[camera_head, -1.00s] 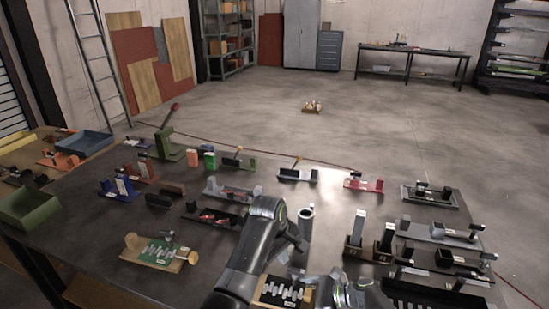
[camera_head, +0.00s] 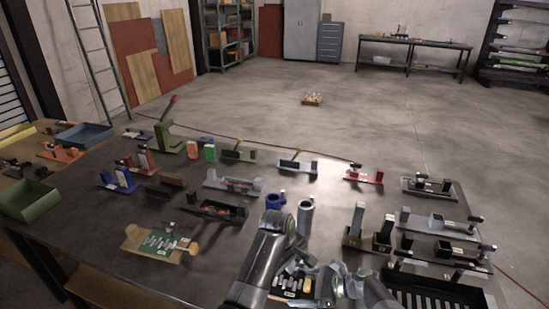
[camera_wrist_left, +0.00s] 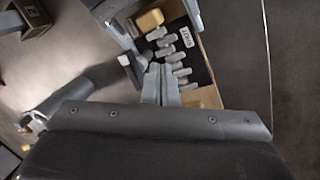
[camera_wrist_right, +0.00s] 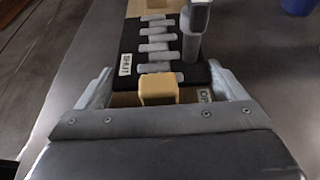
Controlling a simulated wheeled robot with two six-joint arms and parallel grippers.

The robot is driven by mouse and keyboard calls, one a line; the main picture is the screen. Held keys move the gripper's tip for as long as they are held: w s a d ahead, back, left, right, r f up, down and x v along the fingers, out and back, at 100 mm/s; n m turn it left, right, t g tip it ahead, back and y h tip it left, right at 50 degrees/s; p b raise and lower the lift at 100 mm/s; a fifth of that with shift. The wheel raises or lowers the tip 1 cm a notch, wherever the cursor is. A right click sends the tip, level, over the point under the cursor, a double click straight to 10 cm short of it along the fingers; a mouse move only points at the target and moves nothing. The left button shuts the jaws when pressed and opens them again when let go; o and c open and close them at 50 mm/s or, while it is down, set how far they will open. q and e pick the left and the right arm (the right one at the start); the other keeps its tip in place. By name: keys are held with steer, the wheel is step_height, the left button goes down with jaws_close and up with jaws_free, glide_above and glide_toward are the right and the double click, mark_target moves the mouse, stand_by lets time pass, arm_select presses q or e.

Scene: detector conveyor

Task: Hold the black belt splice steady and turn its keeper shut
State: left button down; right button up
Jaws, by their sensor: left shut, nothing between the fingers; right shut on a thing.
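The black belt splice (camera_head: 290,284) lies at the table's front, partly hidden by my arms. In the left wrist view the splice (camera_wrist_left: 188,70) shows grey bars and a SHUT label on a wooden base. Its grey keeper (camera_wrist_right: 191,47) stands beside the bars in the right wrist view, on the side away from the SHUT label. My right gripper (camera_wrist_right: 160,90) is shut on the splice's base, fingers either side of the end with the yellow block. My left gripper (camera_wrist_left: 160,84) is shut and empty over the splice, close beside the keeper's pale tip (camera_wrist_left: 125,60); contact is unclear.
A green splice on a wooden base (camera_head: 160,243) lies to the left. A blue part (camera_head: 276,200) and a grey cylinder (camera_head: 305,218) stand just behind my left arm. Upright clamps (camera_head: 384,234) and a black slotted tray (camera_head: 440,296) crowd the right side.

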arm_select(q)
steer(key=shift+f, duration=0.65)
steer(key=shift+w+d, duration=0.2)
steer(key=shift+w, duration=0.35)
stand_by(0.6)
steer(key=shift+w+a, duration=0.4)
steer(key=shift+a, duration=0.1)
stand_by(0.4)
steer(key=shift+w+a, duration=0.25)
steer(key=shift+w, duration=0.15)
steer(key=shift+w, duration=0.15)
steer(key=shift+a, duration=0.15)
steer(key=shift+s+a, duration=0.2)
steer(key=shift+a, duration=0.05)
steer(key=v, duration=0.4)
steer(key=w+d+v, duration=0.1)
steer(key=shift+s+r, duration=0.1)
steer(key=shift+r, duration=0.45)
